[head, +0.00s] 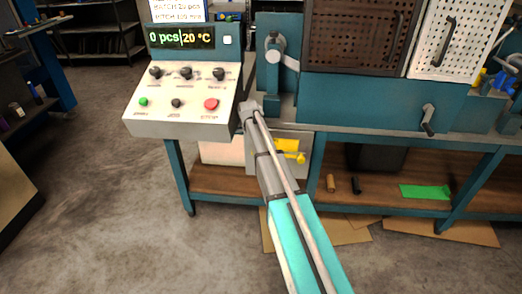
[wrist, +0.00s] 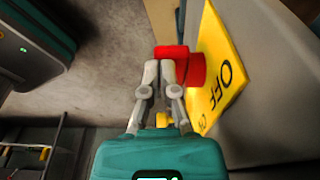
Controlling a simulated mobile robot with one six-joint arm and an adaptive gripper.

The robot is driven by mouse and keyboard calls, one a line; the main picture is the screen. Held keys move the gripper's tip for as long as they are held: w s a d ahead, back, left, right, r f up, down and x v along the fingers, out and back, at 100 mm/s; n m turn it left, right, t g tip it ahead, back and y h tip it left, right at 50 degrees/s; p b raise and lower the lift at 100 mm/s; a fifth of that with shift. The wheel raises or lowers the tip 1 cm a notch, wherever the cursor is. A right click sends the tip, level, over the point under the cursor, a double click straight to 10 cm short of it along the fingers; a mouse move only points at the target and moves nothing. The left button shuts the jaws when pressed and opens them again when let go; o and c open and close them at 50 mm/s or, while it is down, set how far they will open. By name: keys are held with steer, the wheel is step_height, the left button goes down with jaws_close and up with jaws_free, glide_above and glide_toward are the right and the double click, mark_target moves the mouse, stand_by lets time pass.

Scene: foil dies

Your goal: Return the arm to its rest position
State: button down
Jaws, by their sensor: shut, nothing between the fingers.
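My gripper (wrist: 159,66) shows in the wrist view with its two grey fingers close together and nothing between them. A red rotary knob (wrist: 196,70) on a yellow plate (wrist: 226,60) marked OFF is just beyond and to the right of the fingertips. I cannot tell whether they touch. In the head view my arm reaches up from the bottom to the machine's front, beside the control panel (head: 182,97). The gripper itself is not clearly visible there. The yellow plate (head: 287,145) shows partly behind my arm, on a grey box below the bench top.
The teal machine bench (head: 380,100) stands close in front, with a crank handle (head: 428,121) at the right. Its lower shelf (head: 345,196) holds small cylinders and a green sheet (head: 425,192). Cardboard lies on the floor underneath. Open floor (head: 100,210) is at the left.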

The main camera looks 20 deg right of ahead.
stand_by(0.3)
steer(key=s+a+n+y, duration=0.1)
steer(key=s+a+n, duration=0.2)
steer(key=s+n, duration=0.95)
steer(key=s+a+n+y, duration=0.1)
steer(key=s+a+n, duration=0.3)
steer(key=s+n, duration=0.85)
step_height(320, 180, up, 29)
steer(key=s+m+p, duration=0.2)
steer(key=s+p, duration=0.1)
steer(key=p, duration=2.6)
steer(key=shift+t, duration=0.4)
steer(key=shift+d, duration=0.15)
